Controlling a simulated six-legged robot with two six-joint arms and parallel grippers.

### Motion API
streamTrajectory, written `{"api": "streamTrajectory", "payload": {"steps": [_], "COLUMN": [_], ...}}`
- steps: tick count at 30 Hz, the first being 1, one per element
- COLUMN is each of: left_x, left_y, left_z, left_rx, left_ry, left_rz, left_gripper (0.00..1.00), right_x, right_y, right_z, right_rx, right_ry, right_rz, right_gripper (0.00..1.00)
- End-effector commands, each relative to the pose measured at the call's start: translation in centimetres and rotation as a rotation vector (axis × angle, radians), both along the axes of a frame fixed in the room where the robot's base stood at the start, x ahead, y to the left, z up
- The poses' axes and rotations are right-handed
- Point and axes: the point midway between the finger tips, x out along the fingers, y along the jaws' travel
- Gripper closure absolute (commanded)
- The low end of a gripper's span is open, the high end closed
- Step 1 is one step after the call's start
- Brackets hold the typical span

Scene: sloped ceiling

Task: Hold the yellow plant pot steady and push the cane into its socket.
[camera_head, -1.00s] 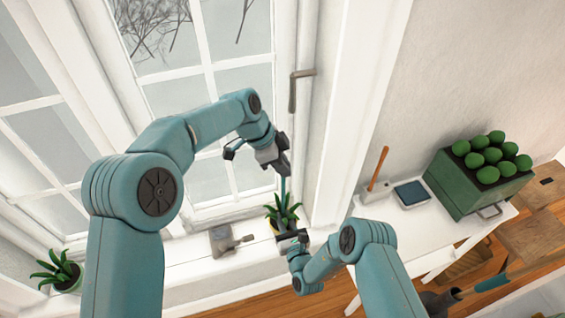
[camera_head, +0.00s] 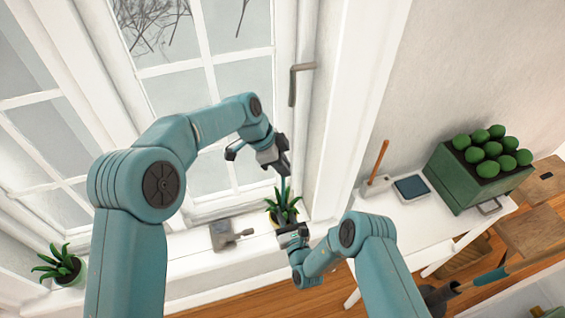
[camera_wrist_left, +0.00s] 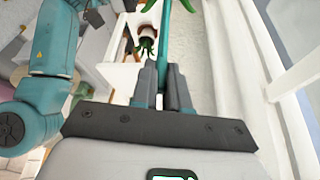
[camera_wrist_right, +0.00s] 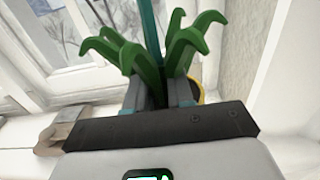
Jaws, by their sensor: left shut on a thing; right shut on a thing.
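The yellow plant pot (camera_wrist_right: 198,92) shows as a sliver of yellow rim behind green leaves in the right wrist view. Its spiky plant (camera_head: 283,207) stands on the window sill in the head view. My right gripper (camera_head: 291,235) is shut on the pot at its near side. The teal cane (camera_wrist_right: 151,32) stands roughly upright above the plant, and it also shows in the left wrist view (camera_wrist_left: 165,42). My left gripper (camera_head: 283,168) is shut on the cane above the leaves. The leaves hide the cane's lower end and the socket, so I cannot tell whether it is seated.
A grey metal object (camera_head: 224,236) sits on the sill left of the pot. Another potted plant (camera_head: 66,268) stands farther left. The window handle (camera_head: 293,82) is above my left gripper. A white table (camera_head: 430,222) at right carries a green crate (camera_head: 470,185).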

Motion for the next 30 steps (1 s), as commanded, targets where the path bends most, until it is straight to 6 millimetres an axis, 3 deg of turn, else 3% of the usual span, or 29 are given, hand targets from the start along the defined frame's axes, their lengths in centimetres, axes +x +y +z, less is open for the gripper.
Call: {"api": "streamTrajectory", "payload": {"steps": [25, 26, 28, 30], "left_x": [0.0, 0.0, 0.0, 0.0], "left_y": [0.0, 0.0, 0.0, 0.0], "left_z": [-2.1, -2.1, -2.1, -2.1], "left_rx": [0.000, 0.000, 0.000, 0.000], "left_ry": [0.001, 0.001, 0.001, 0.001], "left_rz": [0.000, 0.000, 0.000, 0.000], "left_gripper": [1.00, 0.79, 0.57, 0.56], "right_x": [0.1, 0.1, 0.1, 0.1], "right_y": [0.0, 0.0, 0.0, 0.0], "right_z": [0.1, 0.1, 0.1, 0.1], "right_rx": [0.000, 0.000, 0.001, 0.001], "right_ry": [-0.003, -0.003, -0.003, -0.003], "right_rz": [-0.001, 0.000, 0.000, 0.000], "right_gripper": [1.00, 1.00, 1.00, 1.00]}}
